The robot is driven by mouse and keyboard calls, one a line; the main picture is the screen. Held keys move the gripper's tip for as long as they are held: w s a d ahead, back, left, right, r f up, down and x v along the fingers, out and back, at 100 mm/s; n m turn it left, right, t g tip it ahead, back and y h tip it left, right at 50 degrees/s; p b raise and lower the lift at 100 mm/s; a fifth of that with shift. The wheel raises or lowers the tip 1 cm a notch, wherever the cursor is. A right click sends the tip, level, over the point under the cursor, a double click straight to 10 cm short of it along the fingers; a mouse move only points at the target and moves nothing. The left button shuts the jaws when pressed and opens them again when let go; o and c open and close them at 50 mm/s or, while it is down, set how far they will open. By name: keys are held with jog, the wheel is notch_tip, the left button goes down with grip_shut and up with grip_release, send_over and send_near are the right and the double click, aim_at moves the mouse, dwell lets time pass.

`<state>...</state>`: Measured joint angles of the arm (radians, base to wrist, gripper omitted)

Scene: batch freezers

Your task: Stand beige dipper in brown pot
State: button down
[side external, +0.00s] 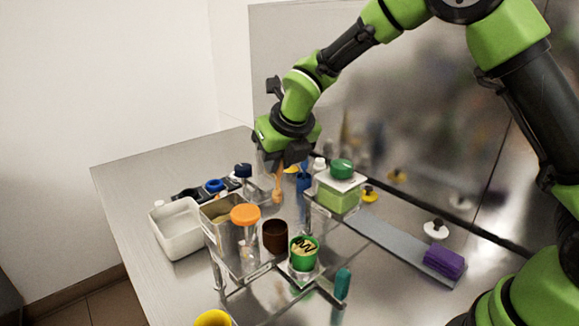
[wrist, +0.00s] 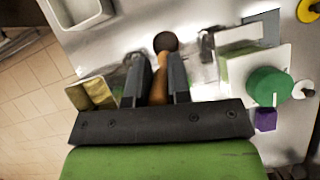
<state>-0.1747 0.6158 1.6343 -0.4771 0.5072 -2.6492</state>
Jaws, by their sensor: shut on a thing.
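The beige dipper (side external: 278,186) looks orange-tan and hangs roughly upright below my gripper (side external: 280,163). My gripper is shut on it. In the wrist view the dipper (wrist: 158,88) lies between the two dark fingers of my gripper (wrist: 160,70), with its lower end pointing towards the brown pot (wrist: 165,42). In the side view the brown pot (side external: 275,243) is a dark open cup at the rack, nearer the camera than the dipper. The dipper is above and apart from the pot. The pot's inside is dark.
A green-lidded container (side external: 340,190) is behind right. A white tub (side external: 178,230) is at left; a purple block (side external: 444,262) is far right.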

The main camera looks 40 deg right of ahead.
aim_at(278, 203)
jog(key=shift+w+f, duration=0.45)
jog(key=shift+f, duration=2.35)
jog(key=shift+f, duration=0.15)
jog(key=shift+f, duration=2.5)
jog(key=c, duration=0.5)
grip_release()
